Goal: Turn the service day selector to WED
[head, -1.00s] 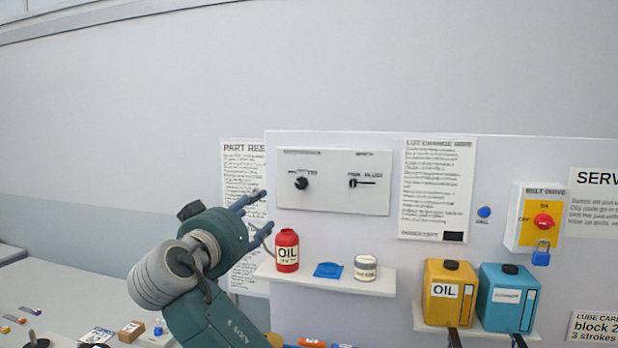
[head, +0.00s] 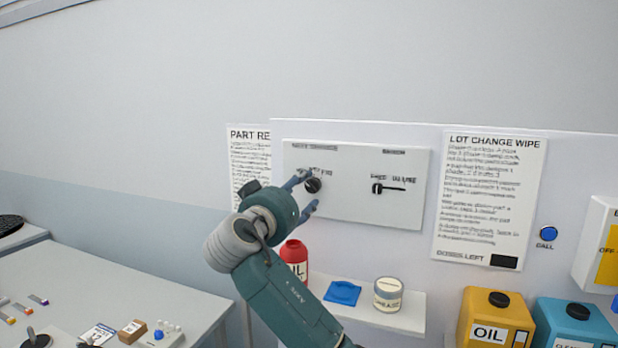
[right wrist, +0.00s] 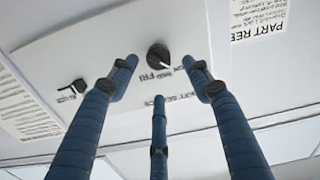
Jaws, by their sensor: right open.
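The service day selector is a round black knob (head: 312,185) on the left part of a white wall panel (head: 356,205). In the right wrist view the knob (right wrist: 158,56) has a pale pointer line, and the label FRI shows beside it; other day labels are too blurred to read. My right gripper (head: 304,194) is at the panel's left side, close to the knob. In the right wrist view its blue fingers (right wrist: 160,78) are spread and empty, with the knob just beyond and between their tips. I cannot tell whether a finger touches it. My left gripper is not in view.
A second black selector (head: 378,188) sits on the panel's right. Below is a shelf (head: 412,318) with a red oil bottle (head: 294,254), a blue cloth (head: 342,292) and a tin (head: 388,294). A notice (head: 490,200) hangs right of the panel.

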